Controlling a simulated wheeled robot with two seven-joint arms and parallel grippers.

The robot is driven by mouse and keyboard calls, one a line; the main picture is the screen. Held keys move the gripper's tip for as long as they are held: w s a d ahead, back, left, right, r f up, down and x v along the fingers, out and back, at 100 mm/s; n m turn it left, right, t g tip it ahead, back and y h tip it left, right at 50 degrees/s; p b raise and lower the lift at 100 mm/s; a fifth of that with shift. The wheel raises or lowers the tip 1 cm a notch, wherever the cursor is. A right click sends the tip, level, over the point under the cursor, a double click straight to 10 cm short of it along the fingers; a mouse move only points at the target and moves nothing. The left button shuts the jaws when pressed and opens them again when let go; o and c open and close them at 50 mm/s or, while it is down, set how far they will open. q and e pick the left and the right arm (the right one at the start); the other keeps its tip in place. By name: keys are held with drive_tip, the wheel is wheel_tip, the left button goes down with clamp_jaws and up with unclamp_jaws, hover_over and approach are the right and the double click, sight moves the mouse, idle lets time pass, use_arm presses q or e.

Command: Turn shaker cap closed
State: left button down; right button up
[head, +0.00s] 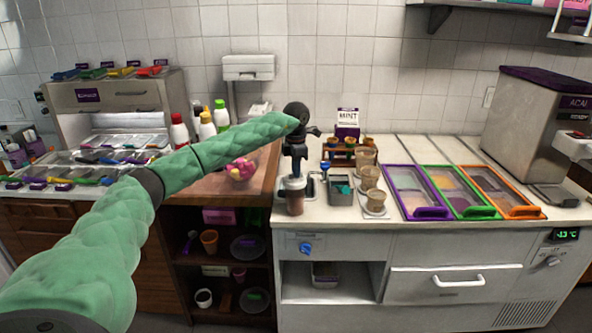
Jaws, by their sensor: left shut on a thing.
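The shaker (295,200) stands at the front left of the white counter, close to its edge. It has a clear body with something brown inside and a greyish top. My left gripper (295,172) comes down over it from above, shut on the shaker's top. The fingers hide part of the cap, so I cannot tell how far it is turned. My right gripper is not in view.
A metal container (340,190) and brown cups (370,177) stand right of the shaker. Purple, green and orange framed lids (418,213) lie further right. A bowl of colourful balls (240,172) is on the wooden top to the left.

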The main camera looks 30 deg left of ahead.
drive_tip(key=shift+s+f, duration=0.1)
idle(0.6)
use_arm(q)
drive_tip(key=c, duration=1.5)
unclamp_jaws()
drive_tip(key=shift+r, duration=0.1)
